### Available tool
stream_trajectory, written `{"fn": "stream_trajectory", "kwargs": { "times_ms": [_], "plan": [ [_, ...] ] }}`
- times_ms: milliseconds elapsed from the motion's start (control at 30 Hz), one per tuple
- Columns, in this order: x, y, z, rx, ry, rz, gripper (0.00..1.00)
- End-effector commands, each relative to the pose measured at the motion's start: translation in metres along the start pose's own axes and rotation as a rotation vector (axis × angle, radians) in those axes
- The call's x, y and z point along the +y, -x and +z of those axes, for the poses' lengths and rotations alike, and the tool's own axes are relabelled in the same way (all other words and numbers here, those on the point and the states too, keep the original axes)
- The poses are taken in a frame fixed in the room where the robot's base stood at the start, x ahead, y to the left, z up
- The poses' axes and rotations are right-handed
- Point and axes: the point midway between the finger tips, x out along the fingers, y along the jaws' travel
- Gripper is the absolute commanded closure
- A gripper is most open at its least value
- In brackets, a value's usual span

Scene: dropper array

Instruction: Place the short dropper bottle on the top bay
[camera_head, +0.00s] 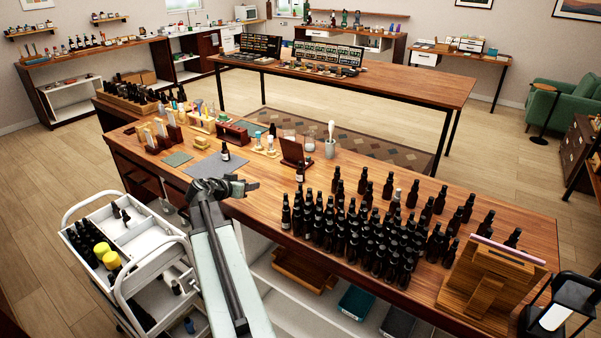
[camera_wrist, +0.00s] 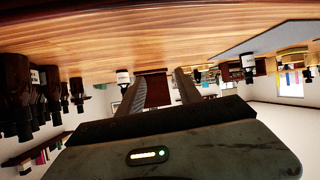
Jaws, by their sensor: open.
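Short dark dropper bottles stand on the wooden workbench (camera_head: 400,183). One with a pale label (camera_head: 225,151) stands on a grey mat; it also shows in the wrist view (camera_wrist: 248,65). Another (camera_head: 300,172) stands alone in front of a brown stand, and also shows in the wrist view (camera_wrist: 124,77). I cannot tell which bottle is meant. My gripper (camera_head: 251,186) is open and empty over the bench's near edge; its two fingers show apart in the wrist view (camera_wrist: 160,78). The white trolley's divided top tray (camera_head: 134,238) holds a few bottles; no bay is marked as the top one.
A dense cluster of dark bottles (camera_head: 350,232) fills the bench to the right of my gripper. A wooden tablet stand (camera_head: 487,280) is at the right end. Bare bench lies just beyond my gripper.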

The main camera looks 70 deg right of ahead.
Motion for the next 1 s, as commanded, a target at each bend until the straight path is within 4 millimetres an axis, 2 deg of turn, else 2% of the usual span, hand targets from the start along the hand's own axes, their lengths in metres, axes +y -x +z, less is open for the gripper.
{"fn": "stream_trajectory", "kwargs": {
  "times_ms": [33,100,200,267,433,600,767,1000],
  "plan": [
    [0.033,-0.026,-0.026,0.043,-0.043,0.048,0.58],
    [0.071,-0.051,-0.052,0.098,-0.088,0.097,0.58],
    [0.104,-0.07,-0.072,0.146,-0.122,0.135,0.58],
    [0.114,-0.074,-0.078,0.16,-0.131,0.146,0.58],
    [0.117,-0.08,-0.079,0.166,-0.135,0.15,0.58],
    [0.12,-0.101,-0.082,0.165,-0.134,0.151,0.58],
    [0.121,-0.105,-0.083,0.164,-0.134,0.15,0.58],
    [0.122,-0.144,-0.089,0.163,-0.134,0.152,0.58]
  ]
}}
